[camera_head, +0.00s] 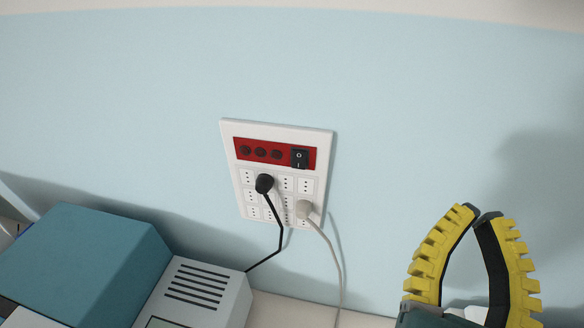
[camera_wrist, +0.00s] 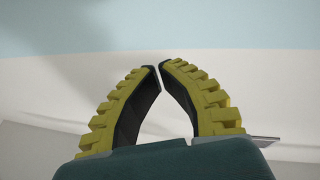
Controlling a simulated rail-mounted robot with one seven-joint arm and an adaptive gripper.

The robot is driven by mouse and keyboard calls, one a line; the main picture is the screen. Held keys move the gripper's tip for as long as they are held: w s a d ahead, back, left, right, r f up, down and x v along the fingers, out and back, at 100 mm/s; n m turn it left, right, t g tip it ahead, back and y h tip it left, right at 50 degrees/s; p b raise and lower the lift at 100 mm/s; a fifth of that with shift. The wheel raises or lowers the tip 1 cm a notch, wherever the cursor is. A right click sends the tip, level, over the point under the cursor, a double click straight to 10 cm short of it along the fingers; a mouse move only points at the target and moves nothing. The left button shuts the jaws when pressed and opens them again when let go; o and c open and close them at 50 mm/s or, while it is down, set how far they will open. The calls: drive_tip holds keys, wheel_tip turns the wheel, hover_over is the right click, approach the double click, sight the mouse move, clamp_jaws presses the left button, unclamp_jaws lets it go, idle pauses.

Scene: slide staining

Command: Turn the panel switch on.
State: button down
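The panel switch (camera_head: 299,158) is a black rocker marked O above and I below. It sits at the right end of a red strip on a white wall panel (camera_head: 228,131). Which side of the rocker is pressed in is too small to tell. My gripper (camera_head: 476,213) has yellow ribbed fingers with black inner pads. It is to the right of the panel and lower in the head view, apart from the switch. The wrist view shows its fingertips (camera_wrist: 160,66) drawn together with only a thin gap and nothing between them. The switch is not in the wrist view.
Round dark knobs (camera_head: 261,153) line the red strip left of the switch. A black plug (camera_head: 264,184) and a grey plug (camera_head: 304,209) with hanging cords sit in the sockets below. A teal and grey device (camera_head: 100,255) stands at lower left. The wall right of the panel is clear.

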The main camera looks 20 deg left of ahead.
drive_tip(key=s+a+f+n+g+y+b, duration=0.2)
drive_tip(key=a+f+n+b, duration=0.2)
drive_tip(key=a+n, duration=0.5)
drive_tip(key=s+a+f+n+g+y+b, duration=0.2)
drive_tip(key=a+f+n+g+b, duration=0.1)
drive_tip(key=a+n, duration=0.6)
drive_tip(key=shift+a+f+n+g+b, duration=0.3)
drive_tip(key=shift+f+n+b, duration=0.2)
drive_tip(key=shift+n+b, duration=0.45)
drive_tip(key=p, duration=0.4)
approach(294, 163)
drive_tip(key=x, duration=0.8)
